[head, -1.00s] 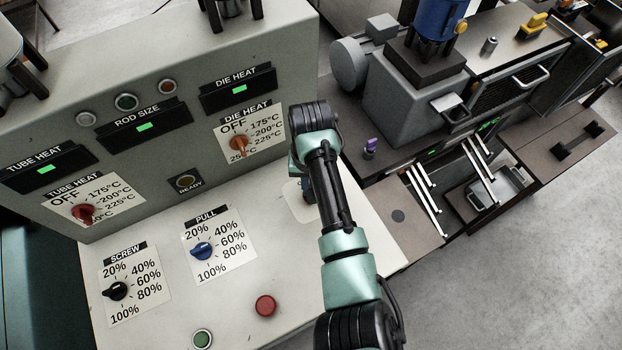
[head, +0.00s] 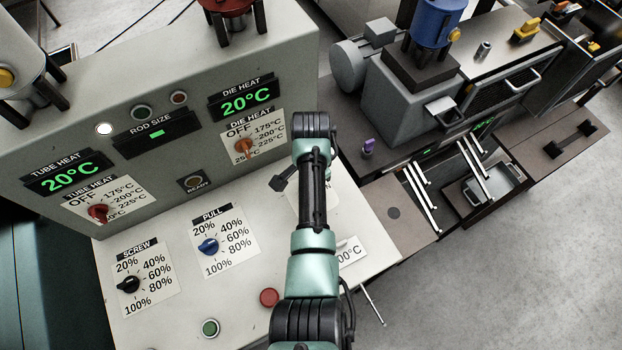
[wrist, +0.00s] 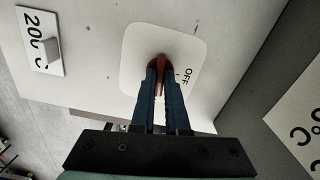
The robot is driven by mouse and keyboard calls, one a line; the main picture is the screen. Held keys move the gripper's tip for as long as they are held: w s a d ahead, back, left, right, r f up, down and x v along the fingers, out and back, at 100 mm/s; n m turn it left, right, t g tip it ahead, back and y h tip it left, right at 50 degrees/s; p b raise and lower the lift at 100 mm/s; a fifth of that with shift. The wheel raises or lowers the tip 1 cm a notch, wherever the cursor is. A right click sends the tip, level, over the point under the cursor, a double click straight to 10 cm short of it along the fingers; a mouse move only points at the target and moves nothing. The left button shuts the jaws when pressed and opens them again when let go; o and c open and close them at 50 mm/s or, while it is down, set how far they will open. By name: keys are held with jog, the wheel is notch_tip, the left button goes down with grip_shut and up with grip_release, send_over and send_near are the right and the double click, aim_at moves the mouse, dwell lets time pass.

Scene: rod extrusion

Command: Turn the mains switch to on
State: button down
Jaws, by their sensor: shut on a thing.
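The mains switch is a red knob (wrist: 161,60) on a white rounded plate (wrist: 141,39) in the wrist view. The word OFF shows on the plate to the right of the knob; other lettering is hidden. My gripper (wrist: 159,70) is shut on the red knob, with its blue fingers on either side. In the head view my arm hides the switch and the fingertips. The tube heat display (head: 69,176) and die heat display (head: 246,102) both read 20°C in green, and a white lamp (head: 104,129) is lit.
The console's sloped top carries a black screw knob (head: 129,284), a blue pull knob (head: 208,246), a red button (head: 269,297) and a green button (head: 210,327). A machine with a blue motor (head: 433,22) stands to the right.

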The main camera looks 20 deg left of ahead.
jog(key=shift+w+m, duration=0.1)
jog(key=shift+m, duration=0.7)
jog(key=c, duration=0.9)
grip_release()
jog(key=shift+r, duration=0.15)
notch_tip(320, 180, up, 13)
jog(key=shift+f+b, duration=0.1)
jog(key=shift+b, duration=0.55)
